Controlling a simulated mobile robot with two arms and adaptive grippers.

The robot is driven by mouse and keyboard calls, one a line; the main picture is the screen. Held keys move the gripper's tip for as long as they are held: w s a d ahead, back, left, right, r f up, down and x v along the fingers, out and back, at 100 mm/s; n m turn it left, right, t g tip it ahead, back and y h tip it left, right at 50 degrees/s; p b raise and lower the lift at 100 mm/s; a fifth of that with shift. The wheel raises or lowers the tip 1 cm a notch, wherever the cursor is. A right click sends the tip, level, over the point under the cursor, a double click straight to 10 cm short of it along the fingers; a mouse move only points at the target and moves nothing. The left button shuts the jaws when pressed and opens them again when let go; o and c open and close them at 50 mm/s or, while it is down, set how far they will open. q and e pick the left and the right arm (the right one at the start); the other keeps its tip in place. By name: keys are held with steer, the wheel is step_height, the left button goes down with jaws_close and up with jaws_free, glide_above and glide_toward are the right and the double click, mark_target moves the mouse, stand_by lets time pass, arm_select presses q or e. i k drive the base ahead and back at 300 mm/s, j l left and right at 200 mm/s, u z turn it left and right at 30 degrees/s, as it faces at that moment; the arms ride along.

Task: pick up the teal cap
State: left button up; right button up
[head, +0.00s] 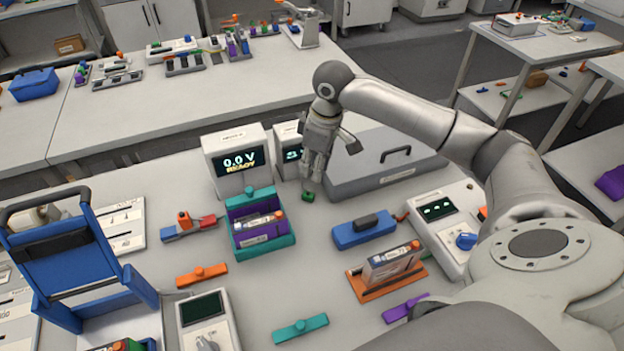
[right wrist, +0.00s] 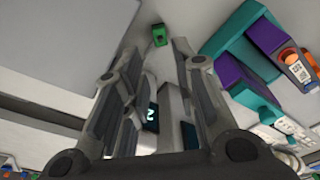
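A teal cap (head: 300,328), a flat bar with a round knob, lies on the near part of the table in the head view. My right gripper (head: 311,186) points down near the middle of the table, well behind this bar. A small green piece (head: 308,197) lies just below its fingertips; it also shows in the right wrist view (right wrist: 159,36), beyond the tips. In that view the right gripper's fingers (right wrist: 158,50) are apart with nothing held between them. My left gripper is not in view.
A teal holder (head: 281,243) with a purple tray and battery stands left of the right gripper. A grey case (head: 388,175) stands close on the right. Similar orange (head: 201,275) and purple (head: 405,308) bars lie nearby. A blue box (head: 363,231) lies on the table.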

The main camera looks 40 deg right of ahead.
mark_target(302, 326)
steer(key=k, duration=2)
